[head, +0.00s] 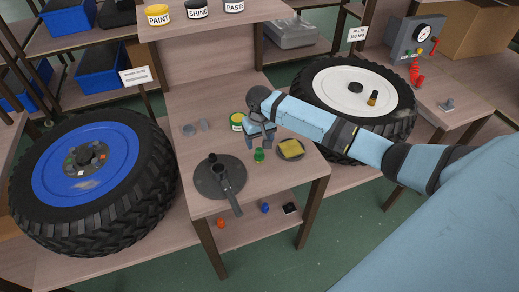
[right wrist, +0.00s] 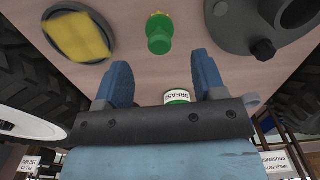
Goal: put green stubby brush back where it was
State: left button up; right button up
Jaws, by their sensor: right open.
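The green stubby brush (head: 259,156) stands on the wooden table between the dark round base and the plate with the yellow sponge. In the right wrist view the brush (right wrist: 160,36) is just beyond my fingertips, apart from them, with a yellowish part at its far end. My right gripper (head: 261,138) is open and empty over the table, behind the brush; its two blue fingers (right wrist: 163,72) are spread wide. A grease can (head: 237,121) with a green label is beside the gripper; its label (right wrist: 178,97) shows between the fingers. My left gripper is not in view.
The dark round base (head: 208,184) has a post and handle. The yellow sponge lies on a dark plate (head: 281,153). A red piece (head: 221,223) and blue piece (head: 265,208) are on the lower shelf.

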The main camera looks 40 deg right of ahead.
aim_at(259, 149)
jog(key=shift+r, duration=2.3)
jog(key=s+a+f+n+t+y, duration=0.1)
jog(key=s+a+f+n, duration=0.15)
jog(key=s+a, duration=0.45)
jog(key=s+a+f+n+t, duration=0.1)
jog(key=s+a+f+n, duration=0.15)
jog(key=s+a, duration=0.45)
jog(key=s+d+r+t, duration=0.1)
jog(key=s+d+r, duration=0.15)
jog(key=s, duration=0.65)
jog(key=s+d+r+t, duration=0.1)
jog(key=s+r, duration=0.2)
jog(key=s, duration=0.7)
jog(key=w+a+f+t+y+p, duration=0.2)
jog(key=w+a+f+t+p, duration=0.3)
jog(key=w+a+t+p, duration=0.1)
jog(key=t+p, duration=0.1)
jog(key=p, duration=0.1)
jog(key=shift+a+f+p, duration=0.2)
jog(key=shift+f+p, duration=0.1)
